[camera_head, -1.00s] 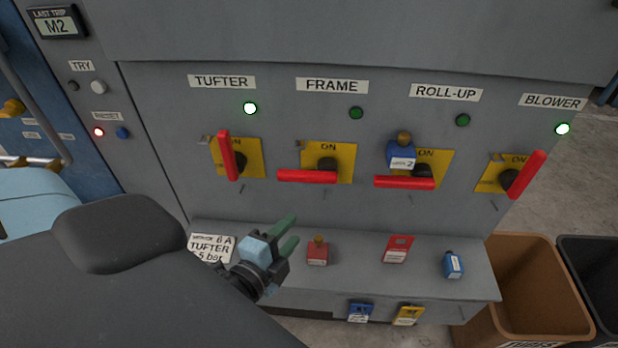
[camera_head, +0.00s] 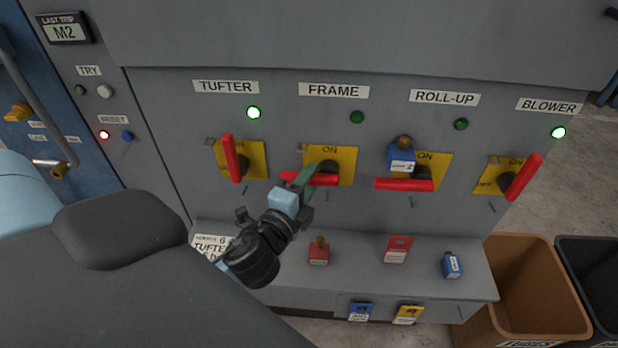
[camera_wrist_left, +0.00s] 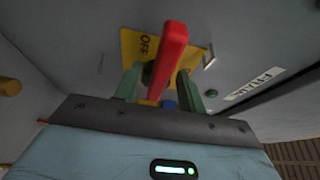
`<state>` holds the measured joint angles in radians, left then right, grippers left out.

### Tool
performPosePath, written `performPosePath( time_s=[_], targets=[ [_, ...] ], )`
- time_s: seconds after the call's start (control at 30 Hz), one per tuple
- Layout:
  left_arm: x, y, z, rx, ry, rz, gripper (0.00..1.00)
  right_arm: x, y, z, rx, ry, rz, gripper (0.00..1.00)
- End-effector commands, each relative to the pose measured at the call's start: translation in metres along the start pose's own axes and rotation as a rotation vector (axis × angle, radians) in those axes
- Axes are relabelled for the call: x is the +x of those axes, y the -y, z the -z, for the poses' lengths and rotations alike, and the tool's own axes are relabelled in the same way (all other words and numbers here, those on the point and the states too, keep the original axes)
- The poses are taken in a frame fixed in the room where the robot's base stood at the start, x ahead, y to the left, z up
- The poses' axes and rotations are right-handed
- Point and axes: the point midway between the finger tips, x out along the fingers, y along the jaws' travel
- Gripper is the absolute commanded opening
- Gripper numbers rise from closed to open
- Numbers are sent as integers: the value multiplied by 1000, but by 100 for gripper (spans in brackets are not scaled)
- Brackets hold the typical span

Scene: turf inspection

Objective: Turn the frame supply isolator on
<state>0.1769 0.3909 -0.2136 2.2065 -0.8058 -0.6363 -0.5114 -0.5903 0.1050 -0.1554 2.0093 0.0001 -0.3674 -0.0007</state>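The FRAME isolator is a yellow plate (camera_head: 345,160) with a red handle (camera_head: 324,180) below the FRAME label (camera_head: 333,90). Its handle lies horizontal, pointing left, and the lamp above it (camera_head: 357,117) is dark green. My left gripper (camera_head: 302,180) is at the left end of this handle. In the left wrist view the red handle (camera_wrist_left: 171,50) stands between the two green fingers (camera_wrist_left: 160,86), which are open on either side of it. I cannot tell whether either finger touches it. "OFF" shows on the plate there. My right gripper is not in view.
The TUFTER handle (camera_head: 231,158) is upright and its lamp is lit. The ROLL-UP handle (camera_head: 404,185) is horizontal, with a blue padlock (camera_head: 402,159) above it. The BLOWER handle (camera_head: 524,177) is tilted, lamp lit. A ledge (camera_head: 350,268) below holds a red padlock (camera_head: 319,252) and tags.

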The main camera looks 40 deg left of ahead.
Motion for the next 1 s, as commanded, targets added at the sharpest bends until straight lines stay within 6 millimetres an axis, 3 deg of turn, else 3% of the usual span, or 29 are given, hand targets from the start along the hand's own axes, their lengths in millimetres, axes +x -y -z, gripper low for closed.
performPosePath(
  time_s=[0.4,0.7,1.0],
  targets=[
    [9,0,0,-1,0,-1,40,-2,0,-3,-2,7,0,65],
    [9,0,0,-1,-2,-1,2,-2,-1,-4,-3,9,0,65],
    [9,0,2,-2,-7,0,0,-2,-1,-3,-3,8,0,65]
  ],
)
